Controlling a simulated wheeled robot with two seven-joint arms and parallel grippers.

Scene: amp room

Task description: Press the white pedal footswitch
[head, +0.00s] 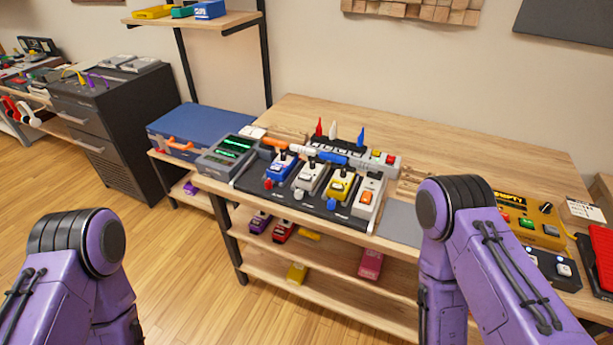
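A black pedalboard (290,206) lies on the wooden workbench in the head view, with a row of small pedals on it. A white pedal (310,181) stands between a blue pedal (280,170) and a yellow pedal (340,188). Another whitish pedal with an orange top part (368,199) is at the right end. The footswitches are too small to make out clearly. My purple arms show at the lower left and lower right, with the right one in front of the bench. Neither gripper is in view.
A grey device with green displays (229,152) stands left of the board, and a yellow box (530,220) sits at the right. Lower shelves (330,285) hold more pedals.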

